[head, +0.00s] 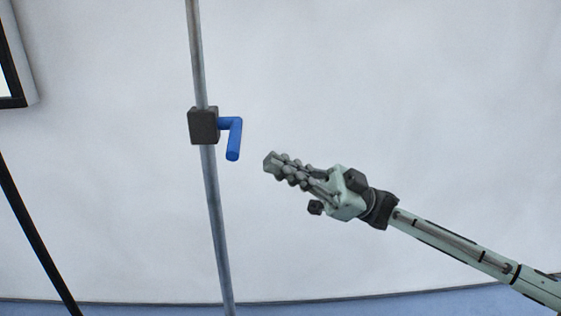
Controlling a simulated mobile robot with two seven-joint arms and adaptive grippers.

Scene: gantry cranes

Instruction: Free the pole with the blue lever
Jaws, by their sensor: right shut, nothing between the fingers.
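A grey pole (214,205) runs nearly upright through the head view, left of the middle. A dark grey block (203,126) sits around the pole in the upper half of the view. A blue lever (233,138) comes out of the block's right side and bends downward. My right gripper (270,163) is to the right of the lever and a little below it, apart from it. Its fingers are shut and empty, pointing left and slightly up. My left gripper is not in view.
A black bar (38,240) slants across the lower left. A dark-framed panel (12,60) shows at the upper left edge. A pale wall fills the background, with a blue strip (400,304) along the bottom. The space between gripper and lever is clear.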

